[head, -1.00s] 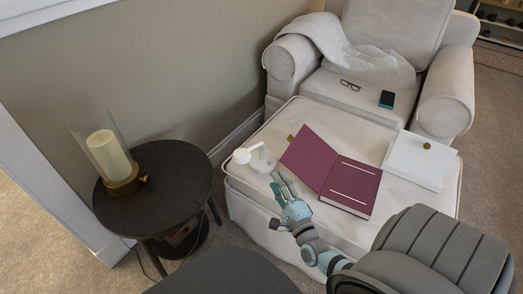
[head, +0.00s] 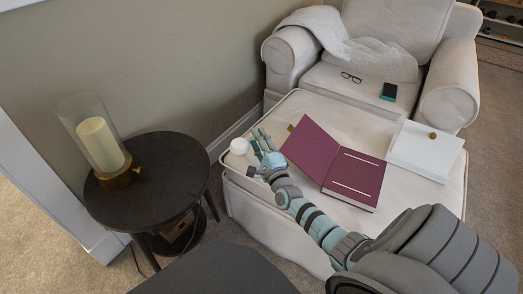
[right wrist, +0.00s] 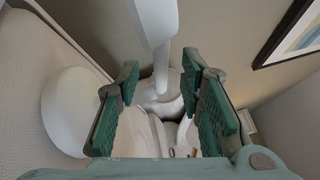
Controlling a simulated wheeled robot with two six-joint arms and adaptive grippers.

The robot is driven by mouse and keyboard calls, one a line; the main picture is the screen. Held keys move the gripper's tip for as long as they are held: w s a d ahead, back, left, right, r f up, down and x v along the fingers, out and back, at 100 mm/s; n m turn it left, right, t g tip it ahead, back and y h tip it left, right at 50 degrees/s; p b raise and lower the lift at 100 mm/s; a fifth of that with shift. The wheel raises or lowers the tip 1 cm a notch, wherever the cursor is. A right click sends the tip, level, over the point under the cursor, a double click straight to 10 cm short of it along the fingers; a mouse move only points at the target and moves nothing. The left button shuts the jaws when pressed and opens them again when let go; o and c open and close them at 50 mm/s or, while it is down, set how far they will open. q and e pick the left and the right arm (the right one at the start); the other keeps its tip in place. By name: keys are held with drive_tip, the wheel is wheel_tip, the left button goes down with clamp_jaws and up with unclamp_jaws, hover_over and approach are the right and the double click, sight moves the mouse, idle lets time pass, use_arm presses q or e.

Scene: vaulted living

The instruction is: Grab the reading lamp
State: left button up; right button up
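The white reading lamp (head: 239,146) stands at the near left corner of the cream ottoman (head: 325,122). In the head view its round head shows, and my right gripper (head: 262,140) hides most of the rest. In the right wrist view the lamp's white arm (right wrist: 155,25) comes down from the top in line with the gap between my right fingers. A round white part of the lamp (right wrist: 75,112) lies left of the left finger. My right gripper (right wrist: 162,100) is open, with the fingers apart; neither visibly presses on the lamp. My left gripper is not in view.
An open purple book (head: 335,167) lies just right of my right gripper, with a white box (head: 425,151) beyond it. A dark round side table (head: 155,205) with a glass candle lamp (head: 100,143) stands left. An armchair (head: 448,95) is behind.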

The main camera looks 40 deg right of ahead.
clamp_jaws()
idle(0.3)
drive_tip(key=shift+w+r, duration=0.1)
drive_tip(key=shift+r, duration=0.1)
